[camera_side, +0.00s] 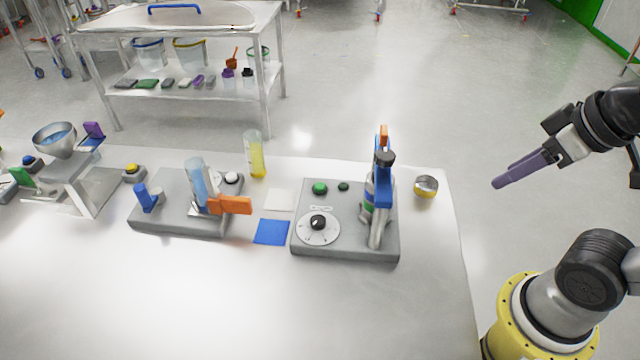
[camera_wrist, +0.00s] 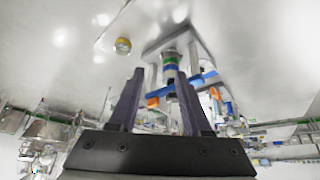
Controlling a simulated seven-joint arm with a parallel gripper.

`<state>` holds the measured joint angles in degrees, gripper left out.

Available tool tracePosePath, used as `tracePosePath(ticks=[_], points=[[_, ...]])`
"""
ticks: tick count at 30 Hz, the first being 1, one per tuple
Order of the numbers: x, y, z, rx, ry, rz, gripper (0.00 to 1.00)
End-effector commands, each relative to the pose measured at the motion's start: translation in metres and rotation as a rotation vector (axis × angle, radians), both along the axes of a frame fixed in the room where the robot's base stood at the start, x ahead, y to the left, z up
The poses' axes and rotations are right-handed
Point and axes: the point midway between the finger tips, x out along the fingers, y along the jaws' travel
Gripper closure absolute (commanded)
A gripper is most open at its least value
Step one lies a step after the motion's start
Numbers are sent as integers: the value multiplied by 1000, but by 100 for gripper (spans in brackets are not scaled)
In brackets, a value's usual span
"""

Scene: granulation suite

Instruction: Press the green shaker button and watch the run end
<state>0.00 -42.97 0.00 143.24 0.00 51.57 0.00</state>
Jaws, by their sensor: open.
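The shaker is a grey base plate (camera_side: 345,250) on the table, with a green button (camera_side: 320,188) near its back left. A smaller dark green button or lamp (camera_side: 343,187) is right of it. A dial with a black knob (camera_side: 318,223) is at its front left. A clamp post with blue and orange parts (camera_side: 384,185) holds a bottle (camera_side: 369,195) at the right. My gripper (camera_side: 497,184) is open and empty, off the table's right edge, well right of the shaker. In the wrist view, its two dark fingers (camera_wrist: 158,95) are apart, with the clamp post and bottle (camera_wrist: 170,62) between and beyond them.
A small yellow-rimmed metal cup (camera_side: 426,187) stands right of the shaker. Left are a blue pad (camera_side: 271,232), a white pad (camera_side: 279,200), a yellow-filled cylinder (camera_side: 255,158) and another grey apparatus (camera_side: 180,220). The table's front area is bare.

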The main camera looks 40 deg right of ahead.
Motion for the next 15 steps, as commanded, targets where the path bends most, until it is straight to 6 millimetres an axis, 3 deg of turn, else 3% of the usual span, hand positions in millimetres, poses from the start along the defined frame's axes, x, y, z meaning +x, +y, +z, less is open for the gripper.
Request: tracePosePath(ticks=[1,7,15], points=[[0,0,0,0,0,0,62],[0,0,0,0,0,0,98],[0,0,0,0,0,0,100]])
